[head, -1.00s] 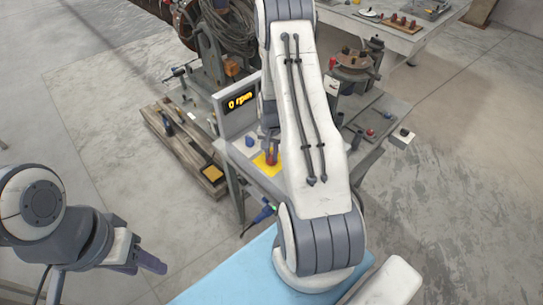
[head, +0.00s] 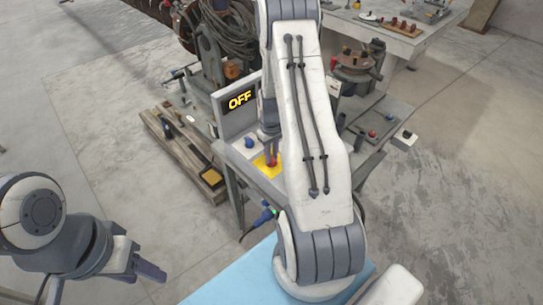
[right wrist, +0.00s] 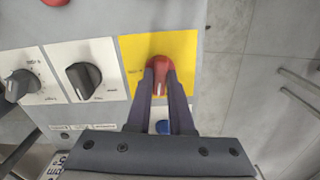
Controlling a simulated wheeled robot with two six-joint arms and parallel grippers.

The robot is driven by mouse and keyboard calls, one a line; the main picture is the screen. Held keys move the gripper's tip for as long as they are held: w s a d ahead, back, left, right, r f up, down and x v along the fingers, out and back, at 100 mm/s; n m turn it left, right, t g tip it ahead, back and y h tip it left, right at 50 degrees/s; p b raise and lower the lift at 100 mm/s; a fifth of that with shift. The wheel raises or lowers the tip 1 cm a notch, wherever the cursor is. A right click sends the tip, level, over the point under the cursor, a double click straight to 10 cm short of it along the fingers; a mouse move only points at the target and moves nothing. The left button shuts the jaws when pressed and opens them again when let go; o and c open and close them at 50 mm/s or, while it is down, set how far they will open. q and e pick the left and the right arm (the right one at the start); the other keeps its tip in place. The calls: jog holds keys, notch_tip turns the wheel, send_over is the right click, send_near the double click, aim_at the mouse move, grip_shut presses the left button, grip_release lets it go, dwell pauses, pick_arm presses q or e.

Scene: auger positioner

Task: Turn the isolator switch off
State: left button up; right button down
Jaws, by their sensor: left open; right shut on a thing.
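The isolator switch is a red knob (right wrist: 159,74) on a yellow plate (right wrist: 184,50) in the right wrist view. My right gripper (right wrist: 160,88) is shut on the red knob, one finger on each side of it. In the head view the yellow plate (head: 262,163) shows at the front of the panel, with my right gripper (head: 270,150) over it and my right arm hiding part of the panel. The display (head: 240,98) on the panel reads OFF in yellow. My left gripper (head: 150,270) is open and empty at the lower left, away from the panel.
Two black knobs on white plates, the nearer one (right wrist: 83,78) beside the yellow plate, sit to its left in the right wrist view. A blue button (right wrist: 162,127) lies below the red knob, partly hidden by my fingers. A wooden pallet (head: 185,150) stands left of the bench.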

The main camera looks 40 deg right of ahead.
aim_at(272, 157)
jog(key=shift+n, duration=0.9)
jog(key=c, duration=0.8)
grip_release()
notch_tip(272, 157, up, 10)
jog(key=b, duration=0.2)
jog(key=shift+r, duration=0.25)
